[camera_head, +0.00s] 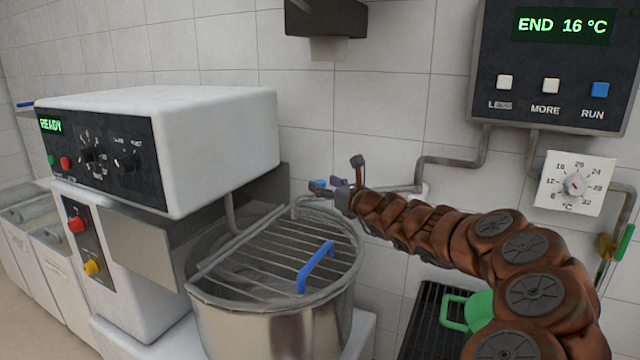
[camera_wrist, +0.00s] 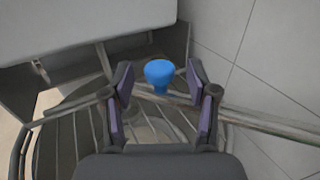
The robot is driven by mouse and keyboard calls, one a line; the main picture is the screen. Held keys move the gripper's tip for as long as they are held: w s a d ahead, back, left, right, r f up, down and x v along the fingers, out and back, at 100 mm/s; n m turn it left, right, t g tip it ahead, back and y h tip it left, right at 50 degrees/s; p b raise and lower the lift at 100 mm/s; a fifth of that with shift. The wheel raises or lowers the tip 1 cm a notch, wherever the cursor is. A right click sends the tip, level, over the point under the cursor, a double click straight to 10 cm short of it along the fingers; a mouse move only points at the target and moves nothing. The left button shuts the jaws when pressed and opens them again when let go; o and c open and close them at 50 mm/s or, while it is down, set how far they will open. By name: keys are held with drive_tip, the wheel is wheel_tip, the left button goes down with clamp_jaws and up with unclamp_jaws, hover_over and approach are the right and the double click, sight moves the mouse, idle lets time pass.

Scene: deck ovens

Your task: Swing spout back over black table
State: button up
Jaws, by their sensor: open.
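The metal spout (camera_head: 400,189) comes out of the tiled wall and reaches left over the back rim of the steel mixer bowl (camera_head: 275,325). In the wrist view, the spout (camera_wrist: 265,122) crosses behind my fingers. Its blue knob (camera_wrist: 160,74) stands between the fingertips, with gaps on both sides. Only a little of the knob (camera_head: 320,184) shows in the head view, partly hidden by my gripper (camera_head: 336,186). My gripper (camera_wrist: 160,82) is open around the knob. The black slatted table (camera_head: 422,312) is at the lower right, partly hidden by my arm.
A wire guard with a blue handle (camera_head: 316,264) covers the bowl. The white mixer head (camera_head: 190,135) stands to the left. A green jug (camera_head: 468,312) is on the black table. The control panel (camera_head: 550,65) and dial (camera_head: 575,186) are on the wall at right.

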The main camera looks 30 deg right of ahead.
drive_tip(key=shift+w+f, duration=0.15)
drive_tip(key=shift+w, duration=0.75)
drive_tip(key=shift+w+a, duration=0.1)
drive_tip(key=shift+w, duration=0.3)
clamp_jaws()
